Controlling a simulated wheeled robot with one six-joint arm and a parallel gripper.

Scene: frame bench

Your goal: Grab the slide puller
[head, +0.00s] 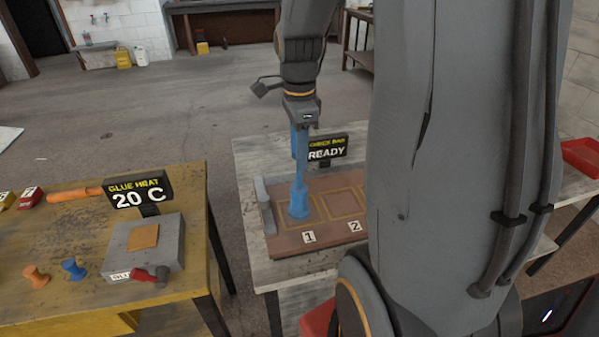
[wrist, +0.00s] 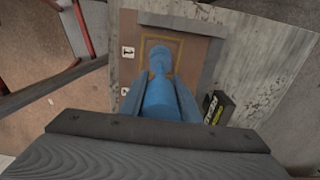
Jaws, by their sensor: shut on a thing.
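The slide puller, a long blue tool (head: 299,185), stands upright over the brown panel (head: 283,240) in the head view, its foot in or near the outlined square by label 1. My gripper (head: 301,128) is above it and shut on its upper part. In the wrist view the blue shaft (wrist: 160,98) lies between the fingers of my gripper (wrist: 160,108). I cannot tell whether the foot touches the panel.
A check bar display (head: 326,149) reading READY stands behind the panel. A yellow bench (head: 60,300) at left holds a glue heater (head: 165,262), a 20 C display (head: 138,192), and small orange (head: 36,275) and blue (head: 73,268) pieces. My arm hides the panel's right side.

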